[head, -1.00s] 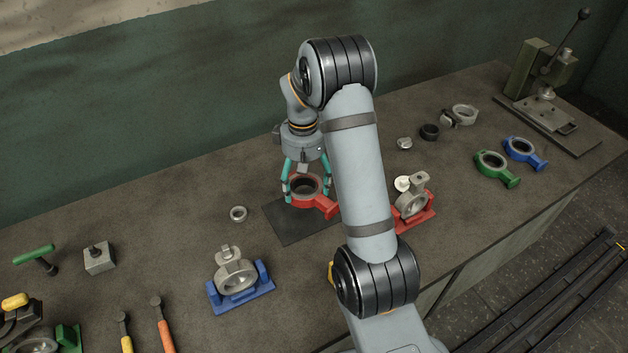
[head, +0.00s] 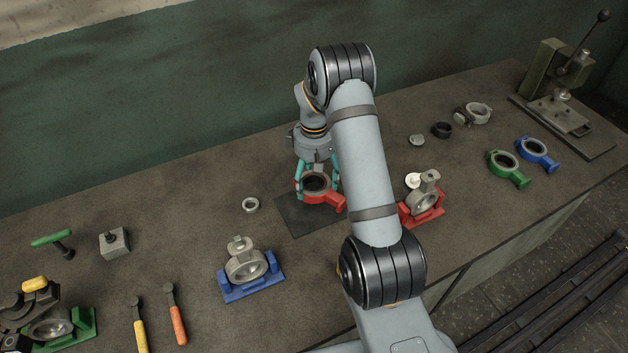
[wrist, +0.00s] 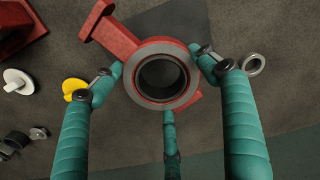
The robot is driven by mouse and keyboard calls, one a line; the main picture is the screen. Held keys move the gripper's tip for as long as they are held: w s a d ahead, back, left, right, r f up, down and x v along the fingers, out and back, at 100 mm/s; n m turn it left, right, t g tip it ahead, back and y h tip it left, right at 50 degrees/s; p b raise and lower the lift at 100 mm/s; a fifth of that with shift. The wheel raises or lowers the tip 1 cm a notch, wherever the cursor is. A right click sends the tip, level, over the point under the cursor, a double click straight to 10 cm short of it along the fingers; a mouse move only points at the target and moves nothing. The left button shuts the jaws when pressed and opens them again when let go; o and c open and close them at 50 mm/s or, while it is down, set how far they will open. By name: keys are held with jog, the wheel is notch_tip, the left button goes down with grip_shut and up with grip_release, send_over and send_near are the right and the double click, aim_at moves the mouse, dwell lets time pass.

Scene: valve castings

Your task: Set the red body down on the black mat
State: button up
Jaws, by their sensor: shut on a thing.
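The red body (head: 327,200) is a ring with a dark bore and a short arm pointing to the lower right in the head view. My gripper (head: 317,182) has teal fingers closed around the ring. In the wrist view, the fingers of my gripper (wrist: 162,78) press around the red body (wrist: 116,38), whose arm points to the upper left. The black mat (head: 297,222) lies flat beneath it and also shows in the wrist view (wrist: 175,22). The body is over the mat's far part, low down. I cannot tell whether it touches.
A small grey ring (head: 251,205) lies left of the mat. A blue fixture (head: 253,287) with a grey casting stands at front left, and a red fixture (head: 424,213) stands right of my arm. Green (head: 508,171) and blue (head: 538,153) bodies lie farther right.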

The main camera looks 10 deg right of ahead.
aim_at(314, 206)
jog(key=shift+f+b, duration=2.8)
jog(key=shift+f, duration=0.4)
jog(key=shift+f, duration=0.15)
jog(key=o, duration=2)
jog(key=shift+s+f, duration=0.15)
notch_tip(314, 206, up, 12)
jog(key=shift+r, duration=0.15)
